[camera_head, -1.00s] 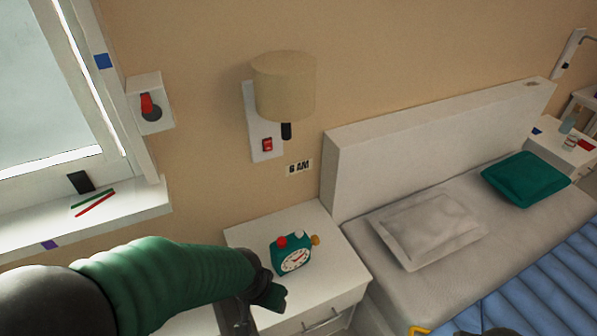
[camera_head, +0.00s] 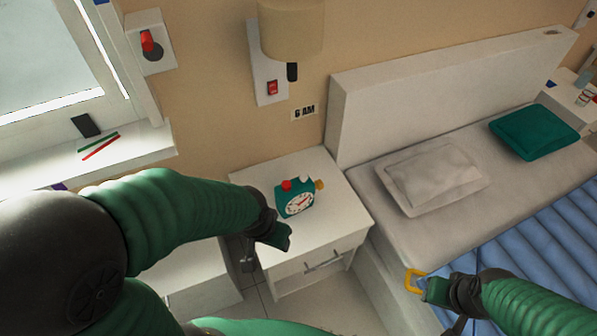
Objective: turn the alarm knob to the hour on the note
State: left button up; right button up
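A teal alarm clock (camera_head: 295,200) with a white dial stands on the white nightstand (camera_head: 345,208). A gold knob (camera_head: 319,184) sticks out at its right side, and a red button (camera_head: 286,185) sits on top. The dial hands are too small to read surely. My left gripper (camera_head: 264,250) is left of and nearer than the clock, apart from it; its fingers look spread, with nothing between. My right gripper (camera_head: 442,305) is over the bed's near edge, fingers apart, close to a yellow hook-like loop (camera_head: 413,279).
A wall lamp (camera_head: 291,28) with a red switch (camera_head: 272,88) hangs above the nightstand. The bed (camera_head: 425,215) with pillows stands at right. The windowsill (camera_head: 140,150) at left holds pencils and a dark block. A red-handled switch box (camera_head: 150,45) is beside the window.

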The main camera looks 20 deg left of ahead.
aim_at(286, 184)
jog(key=j+u, duration=0.3)
jog(key=i+j+u, duration=0.25)
jog(key=j+u, duration=0.3)
